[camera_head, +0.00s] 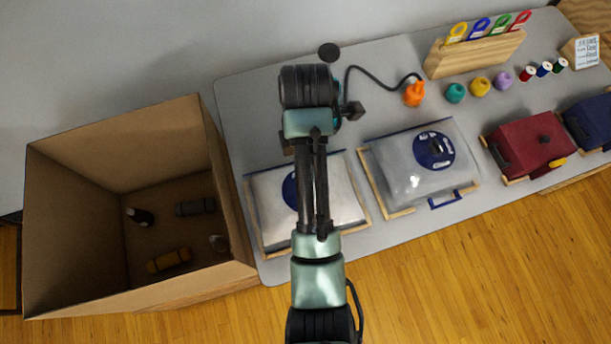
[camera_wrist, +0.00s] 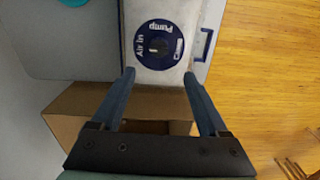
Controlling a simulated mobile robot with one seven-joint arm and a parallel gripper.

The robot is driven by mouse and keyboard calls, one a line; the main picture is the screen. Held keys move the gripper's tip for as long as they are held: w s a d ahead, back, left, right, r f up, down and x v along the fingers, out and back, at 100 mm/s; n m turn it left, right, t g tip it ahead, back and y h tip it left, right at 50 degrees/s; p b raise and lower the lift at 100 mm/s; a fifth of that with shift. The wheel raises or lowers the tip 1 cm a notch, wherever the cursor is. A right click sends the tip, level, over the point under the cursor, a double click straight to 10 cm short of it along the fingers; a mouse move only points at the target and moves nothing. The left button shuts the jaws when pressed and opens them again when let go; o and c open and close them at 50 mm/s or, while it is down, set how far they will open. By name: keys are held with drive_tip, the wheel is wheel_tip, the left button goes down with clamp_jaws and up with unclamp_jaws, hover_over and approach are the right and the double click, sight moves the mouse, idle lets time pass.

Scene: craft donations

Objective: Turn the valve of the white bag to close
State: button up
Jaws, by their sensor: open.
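In the head view, a white bag (camera_head: 270,197) lies on a wooden frame on the grey table, partly hidden by my arm. Its blue valve disc (camera_head: 290,190) shows only at one edge there. In the wrist view, a white bag (camera_wrist: 197,50) carries a round blue valve disc (camera_wrist: 145,59) lettered "Air In" and "Pump", with a small dark knob (camera_wrist: 158,46) in its middle. The knob's exact setting is too small to tell. My gripper (camera_wrist: 159,74) is open and empty, its fingertips by the bag's near edge, with the valve beyond them in the picture.
A greyer bag (camera_head: 405,178) with a similar blue valve lies to the right, then a red bag (camera_head: 530,145) and a navy bag (camera_head: 590,122). A large open cardboard box (camera_head: 120,200) stands at left. An orange item (camera_head: 413,94) with a black cable stands behind.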

wheel_tip(320, 180, down, 12)
drive_tip(key=shift+r+p, duration=0.2)
drive_tip(key=shift+p, duration=0.15)
clamp_jaws()
idle(0.4)
